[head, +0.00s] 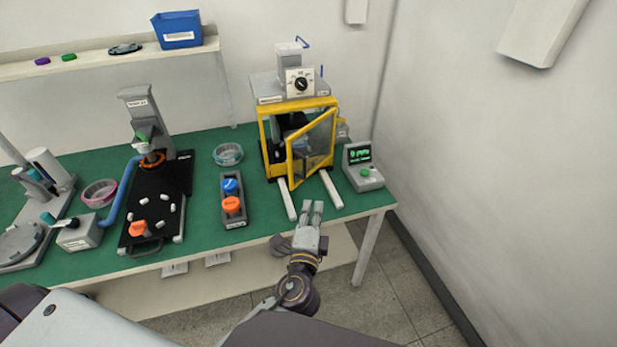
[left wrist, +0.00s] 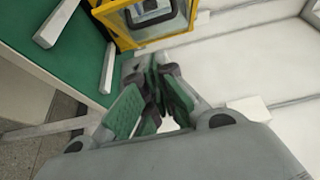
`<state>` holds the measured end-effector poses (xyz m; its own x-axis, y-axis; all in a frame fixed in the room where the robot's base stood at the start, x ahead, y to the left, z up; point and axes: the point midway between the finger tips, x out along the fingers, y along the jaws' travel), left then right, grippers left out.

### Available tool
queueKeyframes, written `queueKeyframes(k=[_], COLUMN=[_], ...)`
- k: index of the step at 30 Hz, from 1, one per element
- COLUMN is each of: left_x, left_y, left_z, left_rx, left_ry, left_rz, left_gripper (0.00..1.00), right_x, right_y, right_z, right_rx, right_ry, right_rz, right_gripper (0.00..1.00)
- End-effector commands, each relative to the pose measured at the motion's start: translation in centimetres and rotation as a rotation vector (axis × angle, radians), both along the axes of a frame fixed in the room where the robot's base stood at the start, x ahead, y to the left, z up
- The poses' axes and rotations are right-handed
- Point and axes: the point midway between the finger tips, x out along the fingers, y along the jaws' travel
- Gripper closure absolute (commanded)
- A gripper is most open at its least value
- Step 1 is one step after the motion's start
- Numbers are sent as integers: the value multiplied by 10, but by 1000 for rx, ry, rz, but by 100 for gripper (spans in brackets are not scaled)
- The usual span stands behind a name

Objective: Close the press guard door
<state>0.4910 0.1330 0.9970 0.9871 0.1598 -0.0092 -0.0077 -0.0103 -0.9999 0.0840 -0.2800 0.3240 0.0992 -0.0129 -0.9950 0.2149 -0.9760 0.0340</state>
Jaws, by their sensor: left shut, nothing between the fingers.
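The press (head: 263,132) has a yellow guard frame and stands at the back right of the green bench. Its guard door (head: 312,147), a clear panel in a yellow frame, stands partly open, swung out toward me. Its right edge meets the frame's right post and its free edge is at the left. My left gripper (head: 311,208) is shut and empty, in front of the press near the bench's front edge, apart from the door. In the left wrist view its fingers (left wrist: 160,88) are together, with part of the yellow frame (left wrist: 163,41) beyond them. My right gripper is not in view.
Two pale rails (head: 286,199) stick out in front of the press. A grey box with a green display (head: 363,182) stands right of it. A holder with blue and orange parts (head: 235,218) stands left. A wall rises close on the right.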

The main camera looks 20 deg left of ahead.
Motion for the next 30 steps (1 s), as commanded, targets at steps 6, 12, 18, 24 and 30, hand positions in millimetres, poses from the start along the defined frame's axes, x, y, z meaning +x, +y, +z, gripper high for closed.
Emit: queueKeyframes(k=[6,12,18,24,30], left_x=[0,5,18,36,54], left_y=[0,1,3,6,9], left_z=[0,0,0,1,0], left_rx=[-1,-1,-2,-2,-1], left_ry=[1,1,1,0,0], left_rz=[1,1,2,0,2], left_gripper=[100,100,100,100,100], right_x=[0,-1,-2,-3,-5], right_y=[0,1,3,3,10], right_z=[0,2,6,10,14], right_rx=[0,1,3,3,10], right_ry=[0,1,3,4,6], right_rz=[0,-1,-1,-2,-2], right_gripper=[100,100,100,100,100])
